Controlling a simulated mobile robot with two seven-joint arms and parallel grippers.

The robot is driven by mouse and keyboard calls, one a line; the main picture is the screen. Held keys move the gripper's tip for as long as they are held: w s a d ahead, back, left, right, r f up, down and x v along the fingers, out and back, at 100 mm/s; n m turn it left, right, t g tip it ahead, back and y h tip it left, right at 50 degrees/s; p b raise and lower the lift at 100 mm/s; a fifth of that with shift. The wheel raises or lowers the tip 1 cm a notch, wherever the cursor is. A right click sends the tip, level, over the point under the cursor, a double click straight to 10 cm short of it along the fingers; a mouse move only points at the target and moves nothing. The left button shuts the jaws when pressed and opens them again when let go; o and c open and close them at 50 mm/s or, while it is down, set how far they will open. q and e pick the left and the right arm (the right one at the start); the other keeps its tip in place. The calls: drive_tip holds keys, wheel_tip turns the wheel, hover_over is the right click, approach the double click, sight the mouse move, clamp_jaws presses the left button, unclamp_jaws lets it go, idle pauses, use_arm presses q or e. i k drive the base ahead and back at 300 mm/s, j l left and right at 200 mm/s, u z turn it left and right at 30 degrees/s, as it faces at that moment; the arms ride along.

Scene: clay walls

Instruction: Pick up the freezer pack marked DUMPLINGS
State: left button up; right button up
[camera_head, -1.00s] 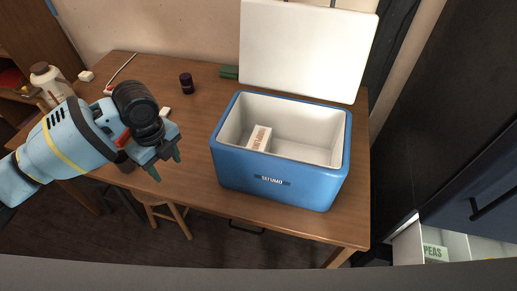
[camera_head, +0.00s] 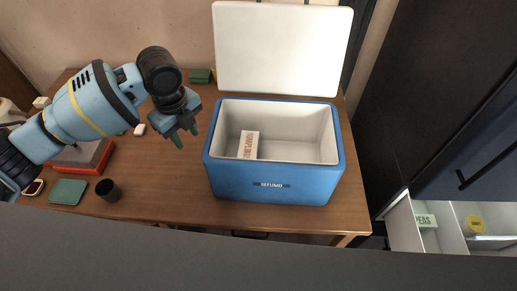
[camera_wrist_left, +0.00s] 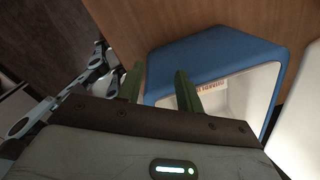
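The freezer pack marked DUMPLINGS (camera_head: 249,145) is a white box with reddish lettering. It stands inside the blue cooler (camera_head: 272,184), near its left inner wall. In the left wrist view the pack (camera_wrist_left: 210,88) shows partly, beyond one finger. My left gripper (camera_head: 184,138) is left of the cooler, apart from it and above the table, with its two green fingertips spread and nothing between them. The fingers also show apart in the left wrist view (camera_wrist_left: 160,88). My right gripper is not in view.
The cooler's white lid (camera_head: 276,50) stands open at the back. The wooden table (camera_head: 160,190) has bare room left of the cooler. A black cup (camera_head: 108,190) and a green pad (camera_head: 68,192) lie at the front left. An open freezer drawer (camera_head: 405,228) holds a PEAS pack (camera_head: 426,222).

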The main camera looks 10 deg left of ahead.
sight(249, 144)
drive_tip(key=j+z, duration=0.35)
drive_tip(key=z, duration=0.15)
drive_tip(key=j+z, duration=0.85)
drive_tip(key=k+j+z, duration=0.15)
drive_tip(key=z, duration=0.25)
drive_tip(key=k+j+z, duration=0.15)
drive_tip(key=j, duration=0.25)
